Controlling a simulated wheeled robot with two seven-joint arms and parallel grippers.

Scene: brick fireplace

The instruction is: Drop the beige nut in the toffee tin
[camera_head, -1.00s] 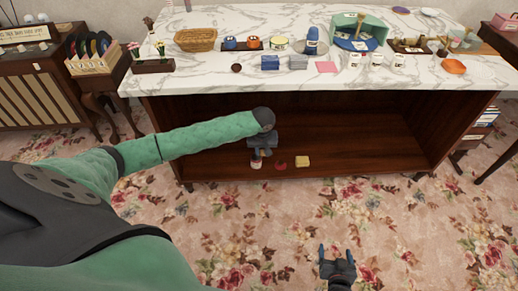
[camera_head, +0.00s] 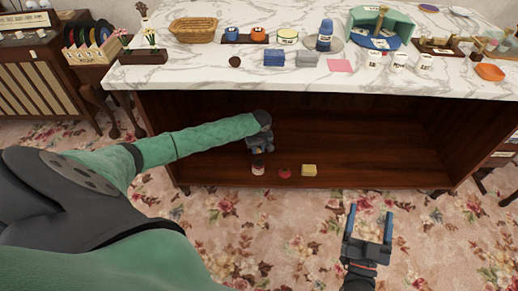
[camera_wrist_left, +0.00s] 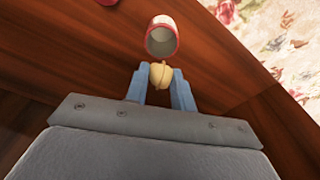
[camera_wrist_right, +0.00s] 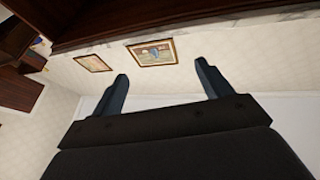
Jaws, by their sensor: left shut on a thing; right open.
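The beige nut (camera_wrist_left: 161,74) is between the fingertips of my left gripper (camera_wrist_left: 158,78), which is shut on it. Just beyond the nut in the left wrist view is an open tin (camera_wrist_left: 161,40) with a pale inside and a red rim, likely the toffee tin. In the head view the tin (camera_head: 258,168) stands on the low wooden shelf, just in front of my left gripper (camera_head: 261,150). The nut is hidden there. My right gripper (camera_head: 370,213) is open and empty in front of the cabinet; its spread fingers also show in the right wrist view (camera_wrist_right: 162,76).
On the low shelf (camera_head: 370,160), a red item (camera_head: 285,173) and a yellow block (camera_head: 309,170) lie right of the tin. The marble counter (camera_head: 190,72) overhangs the shelf and carries many items. The right part of the shelf is clear.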

